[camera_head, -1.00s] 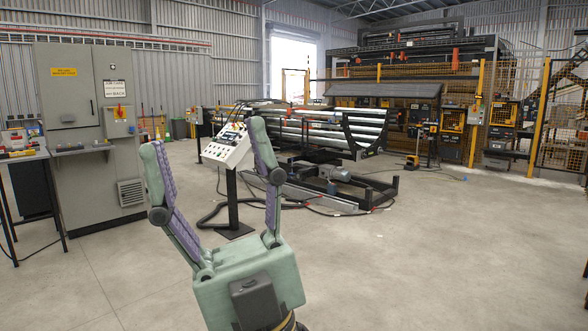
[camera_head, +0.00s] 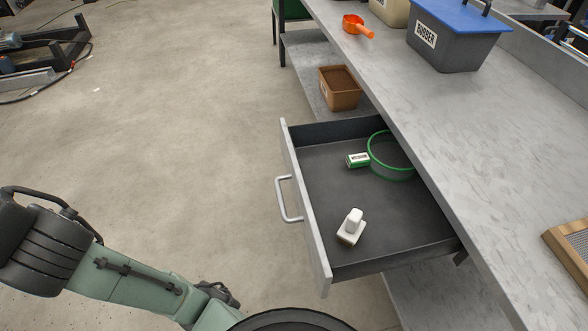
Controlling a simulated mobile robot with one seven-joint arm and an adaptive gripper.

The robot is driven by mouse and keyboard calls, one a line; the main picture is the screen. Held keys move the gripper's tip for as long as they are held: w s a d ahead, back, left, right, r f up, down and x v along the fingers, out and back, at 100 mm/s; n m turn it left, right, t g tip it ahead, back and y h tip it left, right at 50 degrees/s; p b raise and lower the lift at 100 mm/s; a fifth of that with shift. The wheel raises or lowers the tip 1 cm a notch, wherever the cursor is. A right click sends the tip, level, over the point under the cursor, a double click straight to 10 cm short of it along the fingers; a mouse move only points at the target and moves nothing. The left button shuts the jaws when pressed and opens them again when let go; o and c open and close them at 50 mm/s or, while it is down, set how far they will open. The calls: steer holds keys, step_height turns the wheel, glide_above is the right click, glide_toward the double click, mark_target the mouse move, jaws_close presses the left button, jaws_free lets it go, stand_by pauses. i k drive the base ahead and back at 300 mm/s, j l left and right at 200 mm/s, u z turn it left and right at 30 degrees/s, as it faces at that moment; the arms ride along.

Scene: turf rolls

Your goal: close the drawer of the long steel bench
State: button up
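The long steel bench (camera_head: 440,110) runs along the right side of the head view. Its drawer (camera_head: 375,210) is pulled well out toward the left. The grey front panel with a bar handle (camera_head: 283,200) faces the open floor. Inside the drawer lie a small green and white box (camera_head: 357,160), a green ring (camera_head: 390,172) partly hidden under the bench top, and a white object (camera_head: 351,226) near the front. Green and black links of my arm show at the lower left, apart from the drawer. My gripper is not in view.
On the bench top are an orange scoop (camera_head: 358,26), a grey bin with a blue lid (camera_head: 455,35) and a wood-framed item (camera_head: 572,245) at the right edge. A brown box (camera_head: 340,88) sits on the lower shelf. The floor left of the drawer is clear.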

mark_target(405, 225)
steer(key=j+z, duration=0.15)
steer(key=k+j+z, duration=0.1)
steer(key=k, duration=1)
